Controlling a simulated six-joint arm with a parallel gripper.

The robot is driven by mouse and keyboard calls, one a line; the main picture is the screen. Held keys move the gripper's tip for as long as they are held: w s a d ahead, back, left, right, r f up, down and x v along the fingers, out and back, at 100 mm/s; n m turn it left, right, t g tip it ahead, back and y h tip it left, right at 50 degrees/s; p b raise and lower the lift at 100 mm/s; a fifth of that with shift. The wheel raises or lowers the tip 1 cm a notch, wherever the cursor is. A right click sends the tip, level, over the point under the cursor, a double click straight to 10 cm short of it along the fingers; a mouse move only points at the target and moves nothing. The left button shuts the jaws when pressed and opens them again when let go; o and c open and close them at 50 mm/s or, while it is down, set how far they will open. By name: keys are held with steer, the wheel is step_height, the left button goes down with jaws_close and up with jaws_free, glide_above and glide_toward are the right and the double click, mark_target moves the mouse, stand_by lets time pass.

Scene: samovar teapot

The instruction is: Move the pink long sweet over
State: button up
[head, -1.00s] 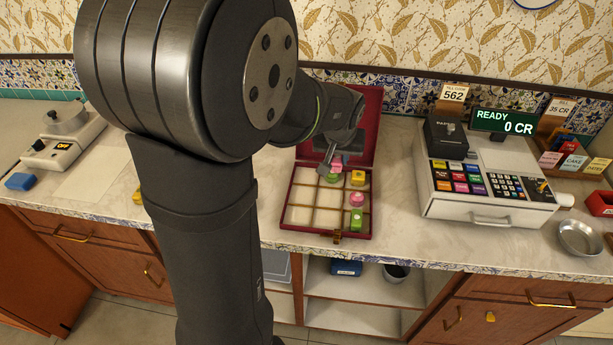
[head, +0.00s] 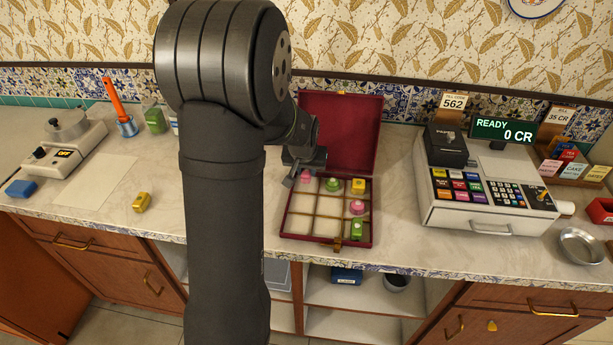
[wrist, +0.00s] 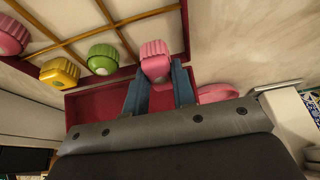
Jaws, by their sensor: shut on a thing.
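My gripper (head: 300,168) is shut on the pink long sweet (wrist: 155,62), which sits between its two fingers in the wrist view. In the head view the pink sweet (head: 304,176) shows just below the fingers, at the back-left compartment of the red sectioned box (head: 283,222). Whether it touches the compartment floor I cannot tell. A green round sweet (head: 332,184) lies in the back-middle compartment and a yellow sweet (head: 358,186) in the back-right one. A pink round sweet (head: 357,207) and a green long sweet (head: 356,229) lie in the right column below.
The box's open lid (head: 345,130) stands behind the gripper. A cash register (head: 480,190) stands to the right. A yellow block (head: 141,202) lies on the counter left of my arm. A scale (head: 62,145) and blue block (head: 20,187) are at far left.

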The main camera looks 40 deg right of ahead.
mark_target(306, 173)
steer(key=shift+f, duration=1.45)
steer(key=shift+f, duration=0.1)
steer(key=o, duration=1)
steer(key=v, duration=1.2)
steer(key=x, duration=1.2)
steer(key=shift+f, duration=0.1)
steer(key=shift+r, duration=0.2)
